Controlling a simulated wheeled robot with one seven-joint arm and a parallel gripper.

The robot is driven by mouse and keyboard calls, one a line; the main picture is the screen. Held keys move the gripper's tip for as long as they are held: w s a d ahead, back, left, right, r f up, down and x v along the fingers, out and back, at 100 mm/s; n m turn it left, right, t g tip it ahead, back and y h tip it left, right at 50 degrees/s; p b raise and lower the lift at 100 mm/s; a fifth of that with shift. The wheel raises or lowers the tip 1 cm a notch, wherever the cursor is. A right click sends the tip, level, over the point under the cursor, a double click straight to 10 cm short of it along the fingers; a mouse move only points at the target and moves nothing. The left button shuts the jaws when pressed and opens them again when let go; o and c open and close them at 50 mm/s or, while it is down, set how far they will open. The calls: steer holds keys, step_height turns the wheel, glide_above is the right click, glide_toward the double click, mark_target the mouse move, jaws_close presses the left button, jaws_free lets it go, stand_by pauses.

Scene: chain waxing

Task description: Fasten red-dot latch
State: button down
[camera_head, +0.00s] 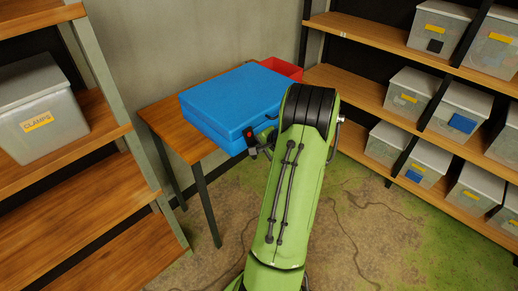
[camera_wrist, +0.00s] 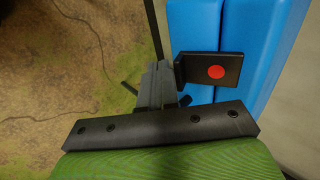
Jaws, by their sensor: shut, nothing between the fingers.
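A closed blue case (camera_head: 225,95) lies on a wooden table (camera_head: 165,125); its side with a seam shows in the wrist view (camera_wrist: 195,25). A black latch with a red dot (camera_head: 249,132) is on the case's front side. In the wrist view the red-dot latch (camera_wrist: 228,68) is a dark plate with a bent edge on its left, lying across the seam region. My gripper (camera_wrist: 155,85) is shut and empty, just left of that bent edge; I cannot tell whether it touches. In the head view my gripper (camera_head: 264,145) is partly hidden by my arm.
A red bin (camera_head: 283,67) stands behind the case. Shelves with grey boxes (camera_head: 440,110) are on the right. A shelf with a box labelled CLAMPS (camera_head: 40,110) is on the left. The floor (camera_head: 230,225) before the table is open.

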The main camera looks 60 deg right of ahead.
steer(key=shift+r, duration=0.1)
stand_by(0.3)
steer(key=shift+r+p, duration=0.65)
steer(key=shift+r, duration=0.15)
